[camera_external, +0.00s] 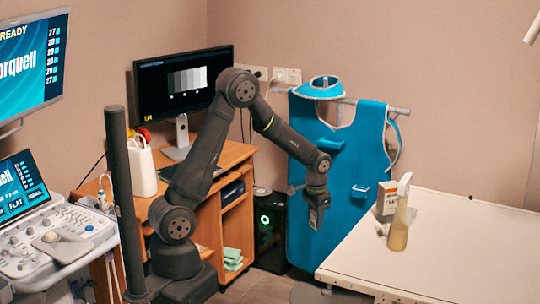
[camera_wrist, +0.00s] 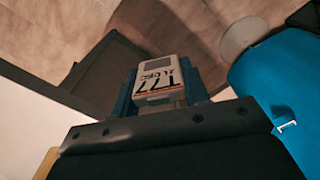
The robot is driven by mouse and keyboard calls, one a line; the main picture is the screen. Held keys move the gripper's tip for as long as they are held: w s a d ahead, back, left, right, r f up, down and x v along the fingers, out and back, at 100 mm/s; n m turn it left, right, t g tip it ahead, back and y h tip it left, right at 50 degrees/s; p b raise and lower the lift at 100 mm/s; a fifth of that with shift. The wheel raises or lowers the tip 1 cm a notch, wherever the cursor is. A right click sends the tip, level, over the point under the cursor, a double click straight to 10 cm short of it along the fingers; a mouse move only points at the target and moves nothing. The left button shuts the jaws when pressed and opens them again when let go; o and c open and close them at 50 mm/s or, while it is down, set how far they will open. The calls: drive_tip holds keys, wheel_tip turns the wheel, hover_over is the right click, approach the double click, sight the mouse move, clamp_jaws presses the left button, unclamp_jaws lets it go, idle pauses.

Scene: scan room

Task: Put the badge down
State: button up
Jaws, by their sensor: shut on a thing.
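The badge (camera_wrist: 158,72) is a small white card with dark printing and a grey square, seen upside down in the wrist view. My gripper (camera_wrist: 160,92) is shut on it, with a blue finger on each side. In the external view my gripper (camera_external: 316,204) hangs pointing down in mid-air, in front of the blue apron and left of the white table (camera_external: 450,250). The badge is too small there to make out clearly. The wrist view shows brown floor beyond the badge, with nothing touching it.
A wooden desk (camera_external: 207,185) with a monitor (camera_external: 180,80) is behind my arm. The blue apron (camera_external: 345,170) hangs on a rack.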

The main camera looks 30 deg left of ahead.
drive_tip(key=s+d+r+m, duration=0.1)
drive_tip(key=s+d+r, duration=0.1)
drive_tip(key=s+d, duration=0.2)
drive_tip(key=s+d+r+m, duration=0.2)
drive_tip(key=s+d, duration=0.3)
drive_tip(key=d, duration=0.1)
drive_tip(key=s+d+r+m, duration=0.2)
drive_tip(key=s+d+r, duration=0.1)
drive_tip(key=d, duration=0.3)
drive_tip(key=shift+s, duration=0.65)
drive_tip(key=s+d+r+m, duration=0.2)
drive_tip(key=s+d+r, duration=0.1)
drive_tip(key=s, duration=0.4)
drive_tip(key=s+d+r+m, duration=0.2)
drive_tip(key=s+d+r, duration=0.1)
drive_tip(key=s, duration=0.5)
drive_tip(key=shift+d+m, duration=0.4)
drive_tip(key=shift+d, duration=0.2)
hover_over(359, 263)
wheel_tip(359, 263, down, 7)
drive_tip(key=shift+s+r, duration=0.1)
drive_tip(key=shift+f, duration=1.9)
